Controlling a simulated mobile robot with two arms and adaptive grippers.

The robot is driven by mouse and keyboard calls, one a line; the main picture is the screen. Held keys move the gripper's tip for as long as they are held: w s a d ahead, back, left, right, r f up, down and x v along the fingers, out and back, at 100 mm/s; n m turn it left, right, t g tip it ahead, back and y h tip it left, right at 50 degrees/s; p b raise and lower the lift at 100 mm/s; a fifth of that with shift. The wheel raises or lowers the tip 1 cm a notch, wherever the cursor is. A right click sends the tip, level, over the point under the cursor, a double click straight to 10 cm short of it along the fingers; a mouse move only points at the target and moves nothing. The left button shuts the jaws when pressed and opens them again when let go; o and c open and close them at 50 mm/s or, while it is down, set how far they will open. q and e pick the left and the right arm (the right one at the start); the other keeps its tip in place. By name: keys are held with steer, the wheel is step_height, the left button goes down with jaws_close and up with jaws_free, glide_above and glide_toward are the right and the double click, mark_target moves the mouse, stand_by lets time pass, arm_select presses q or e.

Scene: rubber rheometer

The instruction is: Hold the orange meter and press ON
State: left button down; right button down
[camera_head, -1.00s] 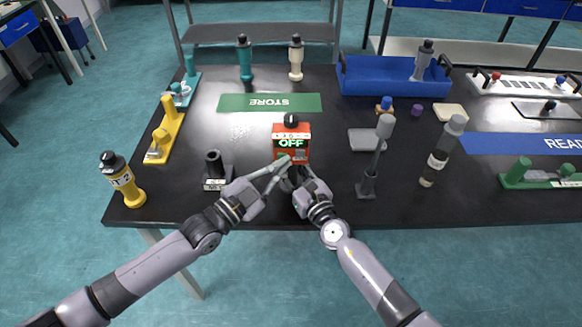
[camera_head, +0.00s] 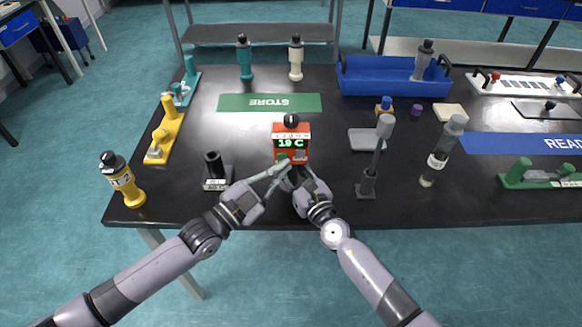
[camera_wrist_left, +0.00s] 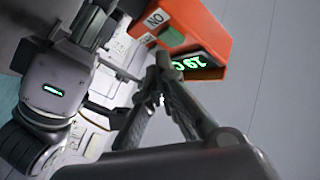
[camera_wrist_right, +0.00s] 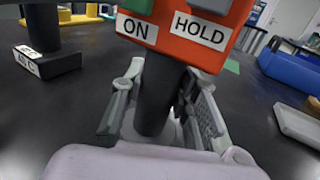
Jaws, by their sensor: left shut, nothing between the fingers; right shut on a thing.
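The orange meter (camera_head: 291,139) stands upright near the middle of the table, and its green display reads "19 C". In the right wrist view the meter's orange face (camera_wrist_right: 190,45) shows "ON" and "HOLD" labels. My right gripper (camera_wrist_right: 155,105) is shut around the meter's dark handle (camera_wrist_right: 158,90) below the body. My left gripper (camera_head: 284,167) is shut and empty, its fingertips at the lower left of the meter's face by the green button. In the left wrist view the closed fingertips (camera_wrist_left: 158,62) are close to the orange body (camera_wrist_left: 200,35); contact cannot be told.
A black holder (camera_head: 214,171) with a label stands to the left. The green STORE mat (camera_head: 270,103) behind the meter is clear.

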arm_select(q)
steer(key=s, duration=0.6)
stand_by(0.4)
arm_select(e)
steer(key=c, duration=1.2)
jaws_free()
steer(key=shift+o, duration=0.2)
steer(key=shift+s, duration=0.1)
